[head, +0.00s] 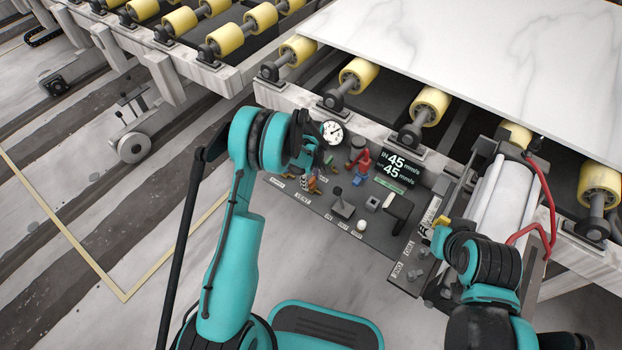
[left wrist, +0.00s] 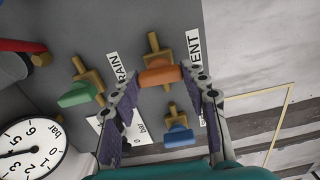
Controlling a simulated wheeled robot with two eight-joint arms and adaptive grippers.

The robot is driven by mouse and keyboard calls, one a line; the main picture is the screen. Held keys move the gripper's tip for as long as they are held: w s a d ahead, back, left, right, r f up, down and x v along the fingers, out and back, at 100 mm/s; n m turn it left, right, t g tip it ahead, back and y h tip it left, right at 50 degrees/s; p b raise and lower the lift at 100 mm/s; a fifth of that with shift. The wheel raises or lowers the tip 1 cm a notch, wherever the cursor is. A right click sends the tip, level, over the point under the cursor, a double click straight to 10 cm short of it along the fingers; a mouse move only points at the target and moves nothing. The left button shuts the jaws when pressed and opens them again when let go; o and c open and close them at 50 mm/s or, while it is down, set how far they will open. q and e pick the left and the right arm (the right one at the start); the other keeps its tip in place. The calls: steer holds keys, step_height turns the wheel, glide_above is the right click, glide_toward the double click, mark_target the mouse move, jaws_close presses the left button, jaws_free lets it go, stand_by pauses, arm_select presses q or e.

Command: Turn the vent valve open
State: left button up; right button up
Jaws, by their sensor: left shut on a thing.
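The vent valve has an orange handle (left wrist: 160,76) on a brass body (left wrist: 154,46), beside a partly hidden label ending in "ENT". In the left wrist view the handle lies across the brass body. My left gripper (left wrist: 166,92) has one finger on each side of the handle and is shut on it. In the head view my left gripper (head: 309,158) is at the panel's upper left, and the arm hides part of the valves there. My right arm is bent at the panel's right end; its fingers cannot be made out.
A green-handled valve (left wrist: 76,95) by the "RAIN" label and a blue-handled valve (left wrist: 179,137) sit close by. A pressure gauge (left wrist: 30,147) is at lower left. The control panel (head: 318,204) also carries a display (head: 400,165) and levers. A stone slab (head: 500,50) lies on rollers behind.

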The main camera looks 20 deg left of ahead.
mark_target(311, 180)
arm_select(q)
steer(key=m, duration=0.4)
steer(key=shift+m, duration=0.3)
steer(key=m, duration=0.4)
steer(key=shift+m, duration=0.3)
steer(key=m, duration=0.4)
steer(key=shift+m, duration=2)
steer(key=o, duration=1.2)
steer(key=shift+c, duration=0.2)
steer(key=shift+r, duration=0.1)
step_height(311, 180, up, 12)
